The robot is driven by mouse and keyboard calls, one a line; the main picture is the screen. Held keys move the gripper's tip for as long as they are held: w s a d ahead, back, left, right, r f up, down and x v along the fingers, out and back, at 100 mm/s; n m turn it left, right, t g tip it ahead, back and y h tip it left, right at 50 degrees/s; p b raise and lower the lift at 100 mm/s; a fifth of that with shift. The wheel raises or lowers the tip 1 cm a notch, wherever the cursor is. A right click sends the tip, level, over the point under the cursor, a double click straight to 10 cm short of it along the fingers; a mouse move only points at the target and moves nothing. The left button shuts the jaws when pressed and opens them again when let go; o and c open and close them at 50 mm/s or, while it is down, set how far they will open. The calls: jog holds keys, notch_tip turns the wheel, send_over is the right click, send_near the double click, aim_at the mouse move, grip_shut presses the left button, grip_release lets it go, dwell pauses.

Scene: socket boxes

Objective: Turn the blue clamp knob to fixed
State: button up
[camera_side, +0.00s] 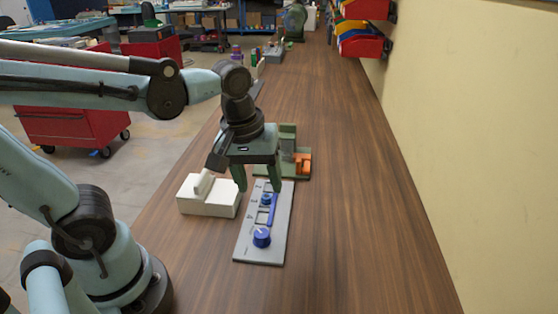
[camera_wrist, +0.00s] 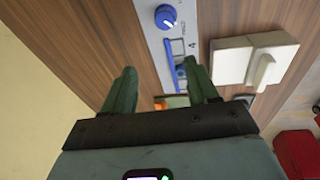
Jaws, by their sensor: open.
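A grey panel (camera_side: 246,240) lies on the bench and carries two blue knobs. The larger blue knob (camera_side: 262,237) is at its near end and shows at the top of the wrist view (camera_wrist: 165,16), with a white pointer line. A smaller blue knob (camera_side: 267,199) sits further along, beside a blue bar (camera_side: 273,211). The labels are too small to read, so I cannot tell which knob is the clamp knob. My gripper (camera_side: 258,187) is open and empty above the far part of the panel, its fingers (camera_wrist: 162,72) pointing down. The smaller knob is partly hidden in the wrist view.
A white box with a lever (camera_side: 208,205) stands left of the panel. A green fixture with an orange part (camera_side: 303,160) stands behind it. The bench to the right (camera_side: 350,220) is clear up to the wall. Colored bins (camera_side: 361,43) hang at the far right.

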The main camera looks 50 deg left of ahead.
jog(key=w+a+f+n, duration=0.1)
jog(key=w+a+n, duration=0.1)
jog(key=n, duration=0.3)
jog(key=w+a+f+n+g, duration=0.1)
jog(key=w+a+n, duration=0.1)
jog(key=n, duration=0.3)
jog(key=w+a+f+n, duration=0.1)
jog(key=w+a+n, duration=0.2)
jog(key=n, duration=0.2)
jog(key=shift+f+n, duration=0.3)
jog(key=shift+f, duration=0.05)
jog(key=shift+w+a+f+n+g, duration=0.2)
jog(key=shift+f+n+g, duration=0.1)
jog(key=shift+n, duration=0.45)
jog(key=shift+w+a+f+n+g, duration=0.1)
jog(key=shift+a+f+n+g, duration=0.15)
jog(key=shift+n, duration=0.5)
jog(key=shift+d, duration=0.1)
